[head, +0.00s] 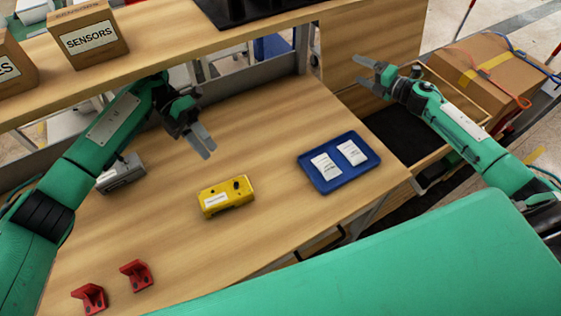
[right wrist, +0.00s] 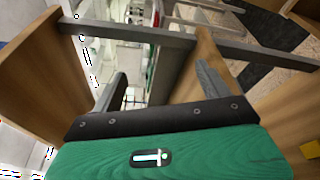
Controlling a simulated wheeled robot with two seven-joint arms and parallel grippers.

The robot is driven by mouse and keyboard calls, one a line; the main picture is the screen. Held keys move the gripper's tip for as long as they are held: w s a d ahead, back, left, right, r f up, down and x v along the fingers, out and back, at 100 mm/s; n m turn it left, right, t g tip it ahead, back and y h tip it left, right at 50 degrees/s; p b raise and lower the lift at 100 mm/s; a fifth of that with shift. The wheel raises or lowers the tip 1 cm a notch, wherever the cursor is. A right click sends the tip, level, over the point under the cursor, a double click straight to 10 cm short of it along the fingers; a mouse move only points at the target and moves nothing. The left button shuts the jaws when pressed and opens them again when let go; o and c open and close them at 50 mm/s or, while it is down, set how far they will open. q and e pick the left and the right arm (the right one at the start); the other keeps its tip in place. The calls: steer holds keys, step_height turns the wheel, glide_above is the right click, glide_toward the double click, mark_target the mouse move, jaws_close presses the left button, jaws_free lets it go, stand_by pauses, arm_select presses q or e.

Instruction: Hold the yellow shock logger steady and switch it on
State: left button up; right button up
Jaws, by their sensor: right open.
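The yellow shock logger (head: 226,205) lies on the wooden table near the middle of the head view. It has a white label on its front and small dark parts on top; the switch's state is too small to read. My left gripper (head: 204,144) is above the table, behind and slightly left of the logger, apart from it. Its finger spacing is unclear from this angle. My right gripper (head: 368,74) is open and empty at the table's far right side, well away from the logger. In the right wrist view its two fingers (right wrist: 160,88) stand wide apart with nothing between them.
A blue tray (head: 337,187) with two white packets stands right of the logger. A grey device (head: 121,174) is at the left. Two red brackets (head: 137,275) lie at the front left. A shelf with a SENSORS box (head: 89,36) runs across the back. Table around the logger is clear.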

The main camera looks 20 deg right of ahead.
mark_target(233, 194)
steer(key=s+a+f+n+g+y, duration=0.1)
steer(key=s+a+n+g+y, duration=0.1)
steer(key=a+n, duration=0.4)
steer(key=s+a+f+n+g+y, duration=0.1)
steer(key=s+a+n+g, duration=0.4)
steer(key=a, duration=0.7)
steer(key=s+a+n+g+y, duration=0.3)
steer(key=s+a+n+g, duration=0.1)
steer(key=a+n, duration=0.5)
steer(key=shift+s+a+f+y, duration=0.1)
steer(key=shift+a+f+y, duration=0.25)
steer(key=shift+f+y, duration=0.05)
steer(key=s+a+n+g, duration=0.1)
steer(key=s+a+n, duration=0.1)
steer(key=s, duration=0.1)
steer(key=s+a+f+n+g, duration=0.1)
steer(key=s+a+n+g, duration=0.1)
steer(key=n, duration=0.1)
steer(key=s+a+f+n+g, duration=0.1)
steer(key=s+a+n+g, duration=0.1)
steer(key=s+n, duration=0.1)
steer(key=shift+s+h, duration=0.3)
steer(key=shift+s+a+f, duration=0.15)
steer(key=shift+a+f, duration=0.05)
steer(key=shift+a, duration=0.05)
steer(key=x, duration=1.3)
steer(key=shift+s+f, duration=0.1)
steer(key=shift+s, duration=0.05)
